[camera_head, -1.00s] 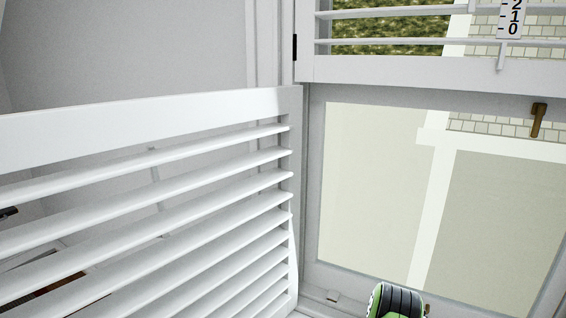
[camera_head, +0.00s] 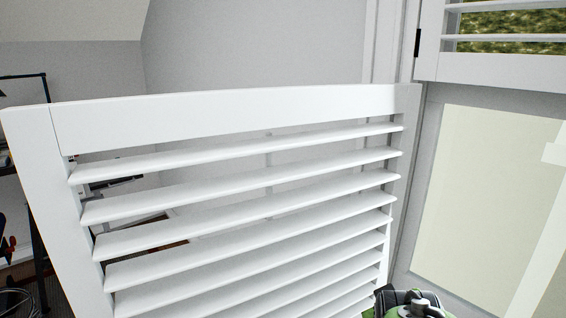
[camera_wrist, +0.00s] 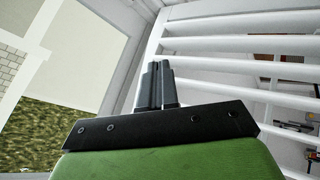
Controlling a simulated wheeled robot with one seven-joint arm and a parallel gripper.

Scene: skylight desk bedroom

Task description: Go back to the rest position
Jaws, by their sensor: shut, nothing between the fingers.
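My gripper (camera_wrist: 157,86) shows in the wrist view as two dark fingers pressed together, with nothing between them. The white louvred shutter panel (camera_wrist: 232,46) is to the right of the fingers there, and they look apart from it, though the distance is hard to judge. In the head view the shutter panel (camera_head: 225,105) stands swung open and fills the middle. Part of my green and black arm shows at the bottom edge of the head view; the fingers are hidden there.
A window pane (camera_head: 480,190) is right of the open panel. Another shutter panel (camera_head: 500,70) is above it. A dark stand or shelf (camera_head: 38,235) with items is at the far left, behind the panel. Grey wall (camera_head: 250,50) lies behind.

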